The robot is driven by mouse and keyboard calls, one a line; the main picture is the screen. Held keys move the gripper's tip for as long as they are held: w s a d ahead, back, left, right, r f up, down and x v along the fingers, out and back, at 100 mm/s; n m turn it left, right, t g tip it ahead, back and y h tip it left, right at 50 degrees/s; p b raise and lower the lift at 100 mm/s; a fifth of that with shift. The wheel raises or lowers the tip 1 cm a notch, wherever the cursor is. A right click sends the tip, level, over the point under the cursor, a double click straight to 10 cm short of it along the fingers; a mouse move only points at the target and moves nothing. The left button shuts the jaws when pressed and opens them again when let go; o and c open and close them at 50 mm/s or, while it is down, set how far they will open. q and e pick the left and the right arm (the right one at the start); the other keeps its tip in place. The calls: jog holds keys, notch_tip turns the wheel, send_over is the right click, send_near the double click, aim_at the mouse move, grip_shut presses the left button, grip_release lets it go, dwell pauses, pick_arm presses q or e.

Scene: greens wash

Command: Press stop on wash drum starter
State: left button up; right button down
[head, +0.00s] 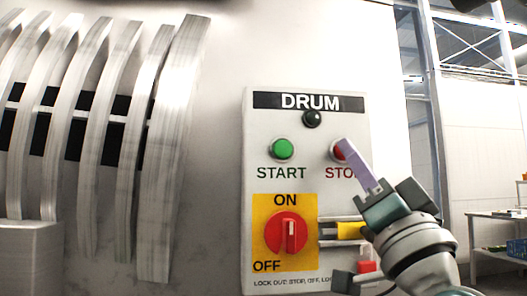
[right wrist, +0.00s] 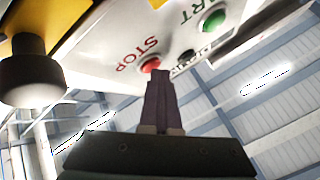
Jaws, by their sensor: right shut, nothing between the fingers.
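The drum starter (head: 256,180) is a pale box on the wall, headed DRUM. Its red STOP button (head: 337,152) is partly hidden behind the tip of my right gripper (head: 346,146). The button also shows in the right wrist view (right wrist: 150,65), just beyond and left of the shut fingers (right wrist: 157,72). The fingers are empty. I cannot tell whether the tip touches the button. The green START button (head: 282,149) is to the left. A dark round lamp (head: 312,118) sits above. My left gripper is not in view.
Below the buttons, a red rotary switch (head: 280,235) on a yellow plate has its handle upright, toward ON. Yellow and red parts (head: 366,266) beside it are partly hidden by my arm. Curved metal ribs (head: 165,150) stand left; shelving (head: 495,235) stands far right.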

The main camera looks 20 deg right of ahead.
jog(key=shift+s+y, duration=0.1)
jog(key=shift+y, duration=0.2)
jog(key=shift+s+a+p, duration=0.2)
jog(key=shift+s+p, duration=0.25)
jog(key=shift+s, duration=0.2)
jog(key=s+p, duration=0.1)
jog(key=s, duration=0.1)
jog(key=s+a+p, duration=0.1)
jog(key=s, duration=0.2)
jog(key=shift+a, duration=0.1)
dwell(0.4)
